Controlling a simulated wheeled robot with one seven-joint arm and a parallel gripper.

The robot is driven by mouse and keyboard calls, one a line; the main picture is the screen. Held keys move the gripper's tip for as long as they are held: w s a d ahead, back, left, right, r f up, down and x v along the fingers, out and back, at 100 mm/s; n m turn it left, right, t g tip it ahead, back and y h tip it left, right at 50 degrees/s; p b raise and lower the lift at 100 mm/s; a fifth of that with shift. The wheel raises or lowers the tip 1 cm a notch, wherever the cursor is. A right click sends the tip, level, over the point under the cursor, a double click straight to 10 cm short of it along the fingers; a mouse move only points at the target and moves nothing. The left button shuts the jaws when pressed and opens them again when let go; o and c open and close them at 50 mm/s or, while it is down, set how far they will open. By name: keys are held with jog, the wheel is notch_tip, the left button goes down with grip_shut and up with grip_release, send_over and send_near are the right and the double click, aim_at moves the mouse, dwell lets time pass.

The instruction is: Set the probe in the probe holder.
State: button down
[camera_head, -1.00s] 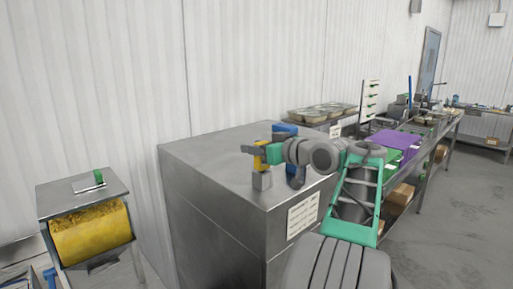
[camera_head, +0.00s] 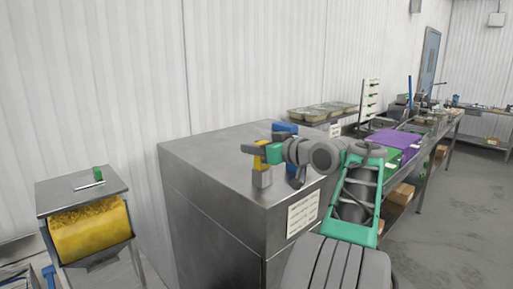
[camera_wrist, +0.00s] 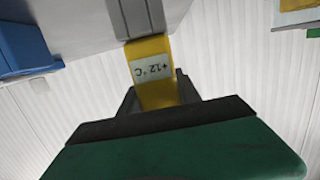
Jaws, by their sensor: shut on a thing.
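The yellow probe (camera_wrist: 155,82) shows a "+12 °C" label in the wrist view. My gripper (camera_wrist: 158,100) is shut on it. In the head view my gripper (camera_head: 262,154) is above the front part of the steel cabinet top. A small grey block, seemingly the probe holder (camera_head: 262,179), stands upright on the cabinet directly below the probe. In the wrist view the probe's far end meets this grey holder (camera_wrist: 140,17). The fingers partly hide the probe, and I cannot tell how deep it sits.
The steel cabinet (camera_head: 215,160) has clear room left of the holder. A blue object (camera_head: 285,128) is close behind my gripper. A small cart (camera_head: 60,200) with a yellow drum stands at left. Trays (camera_head: 318,112) and a purple box (camera_head: 390,138) are at right.

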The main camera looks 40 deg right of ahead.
jog(key=shift+f, duration=0.1)
jog(key=shift+c, duration=1.4)
grip_release()
notch_tip(320, 180, up, 8)
jog(key=p, duration=0.6)
